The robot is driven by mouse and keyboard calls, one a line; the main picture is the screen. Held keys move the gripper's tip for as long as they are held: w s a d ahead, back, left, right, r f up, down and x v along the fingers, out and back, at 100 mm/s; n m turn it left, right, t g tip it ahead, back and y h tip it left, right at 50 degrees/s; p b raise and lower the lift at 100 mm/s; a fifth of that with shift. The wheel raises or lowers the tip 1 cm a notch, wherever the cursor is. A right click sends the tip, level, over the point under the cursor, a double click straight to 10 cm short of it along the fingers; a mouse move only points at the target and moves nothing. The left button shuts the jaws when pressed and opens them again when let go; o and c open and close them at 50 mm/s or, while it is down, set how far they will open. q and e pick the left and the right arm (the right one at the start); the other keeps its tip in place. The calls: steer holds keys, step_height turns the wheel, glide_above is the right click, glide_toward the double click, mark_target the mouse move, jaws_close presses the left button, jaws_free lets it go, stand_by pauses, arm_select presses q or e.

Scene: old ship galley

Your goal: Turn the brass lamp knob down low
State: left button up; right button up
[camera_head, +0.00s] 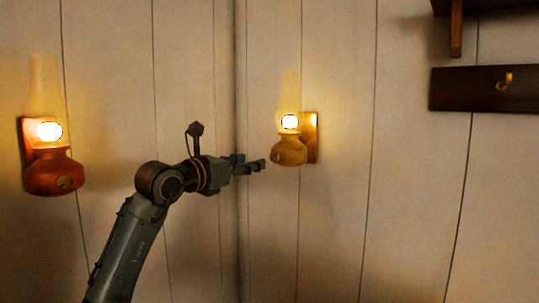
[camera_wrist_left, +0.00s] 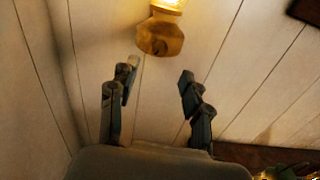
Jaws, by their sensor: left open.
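The brass lamp (camera_head: 289,152) hangs on the wall right of the corner, lit, with a round yellowish base and a tall glass chimney. In the left wrist view its base (camera_wrist_left: 160,36) is at the top, ahead of the fingers. A small darker round spot, seemingly the knob (camera_wrist_left: 158,46), shows on the base there. My left gripper (camera_head: 260,165) is just left of and slightly below the lamp base in the head view. In the left wrist view its two fingers (camera_wrist_left: 158,82) are apart with nothing between them, short of the lamp. My right gripper is not in view.
A lit copper-red lamp (camera_head: 54,170) hangs on the left wall, behind and left of my arm. A dark wooden rail (camera_head: 470,90) with a brass hook (camera_head: 504,82) is at the upper right. The plank wall below the brass lamp is clear.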

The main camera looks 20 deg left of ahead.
mark_target(273, 157)
arm_select(q)
steer(key=p+x, duration=0.2)
steer(key=x, duration=0.6)
steer(key=shift+w+d+f, duration=0.1)
steer(key=shift+w+d, duration=0.1)
steer(key=shift+w, duration=0.25)
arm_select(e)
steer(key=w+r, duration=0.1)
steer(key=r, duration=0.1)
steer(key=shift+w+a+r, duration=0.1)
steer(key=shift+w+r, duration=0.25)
arm_select(q)
jaws_close()
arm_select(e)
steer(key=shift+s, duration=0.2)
